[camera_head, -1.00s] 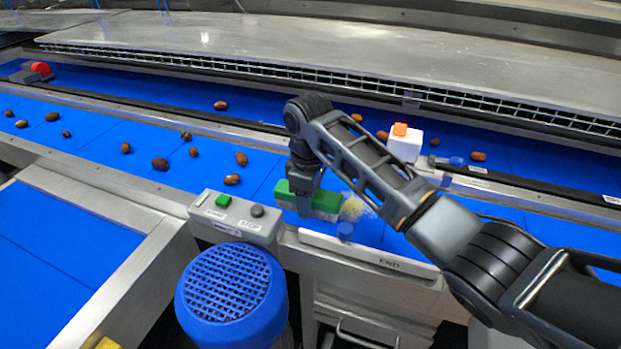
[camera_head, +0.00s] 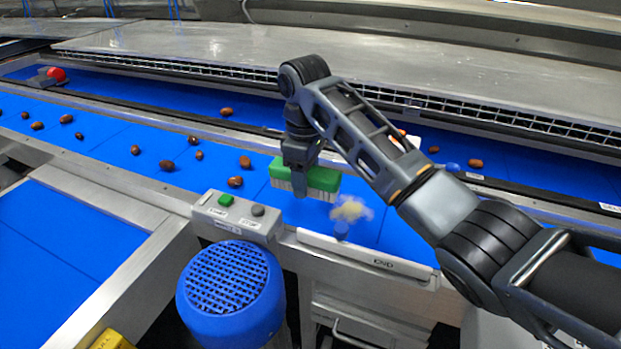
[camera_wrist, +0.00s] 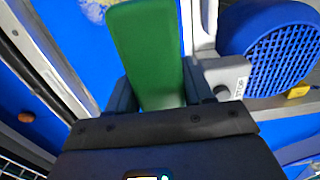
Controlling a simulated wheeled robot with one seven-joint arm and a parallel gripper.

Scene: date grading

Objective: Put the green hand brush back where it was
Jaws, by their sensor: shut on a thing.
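The green hand brush (camera_head: 322,179) has a green block and pale bristles hanging below it. My gripper (camera_head: 300,190) is shut on the brush near its left part and holds it above the blue belt (camera_head: 390,225), bristles down. In the wrist view the green top of the brush (camera_wrist: 146,50) runs up from between my fingers (camera_wrist: 155,98).
A grey control box (camera_head: 236,217) with a green button and a blue motor cover (camera_head: 231,293) stand in front. Several brown dates (camera_head: 167,166) lie on the belt to the left. A steel cover (camera_head: 230,45) spans the back. My arm hides part of a white block with orange.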

